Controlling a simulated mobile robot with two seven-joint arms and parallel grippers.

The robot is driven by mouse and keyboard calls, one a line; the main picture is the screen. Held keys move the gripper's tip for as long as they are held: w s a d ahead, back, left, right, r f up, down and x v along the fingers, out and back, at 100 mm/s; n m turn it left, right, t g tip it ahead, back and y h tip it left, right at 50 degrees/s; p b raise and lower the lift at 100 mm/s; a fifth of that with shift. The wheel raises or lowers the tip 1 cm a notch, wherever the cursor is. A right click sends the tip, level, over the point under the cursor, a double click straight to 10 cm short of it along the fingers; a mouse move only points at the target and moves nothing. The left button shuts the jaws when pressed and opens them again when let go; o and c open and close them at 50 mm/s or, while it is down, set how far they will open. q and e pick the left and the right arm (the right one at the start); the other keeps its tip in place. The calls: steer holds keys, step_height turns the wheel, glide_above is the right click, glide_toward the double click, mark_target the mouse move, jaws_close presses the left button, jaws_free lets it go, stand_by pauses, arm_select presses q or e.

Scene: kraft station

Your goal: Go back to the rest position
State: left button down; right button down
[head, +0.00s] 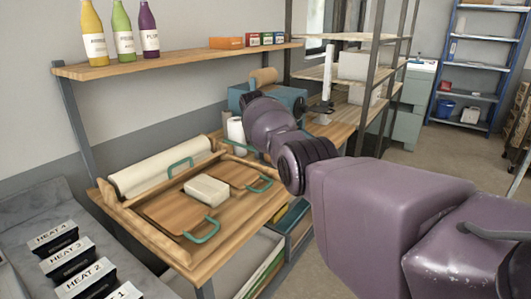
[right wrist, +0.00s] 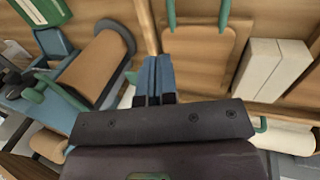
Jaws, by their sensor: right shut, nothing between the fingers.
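My right arm (head: 380,205) reaches in from the right in the head view, out over the workbench. Its wrist is above the bench's far part, and the fingers cannot be made out there. In the right wrist view my right gripper (right wrist: 154,78) has its blue fingers together with nothing between them. Below it are the wooden bench, a brown roll on a blue stand (right wrist: 95,68) and a wooden board with green handles (right wrist: 203,50). My left gripper is in neither view.
A wooden tray (head: 160,251) holds boards and a pale block (head: 206,190); a white roll (head: 160,166) lies behind. A shelf (head: 180,62) with bottles hangs above. A metal rack (head: 372,90) stands beyond the arm. Open floor (head: 428,160) shows at right.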

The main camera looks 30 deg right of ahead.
steer(key=shift+v, duration=0.8)
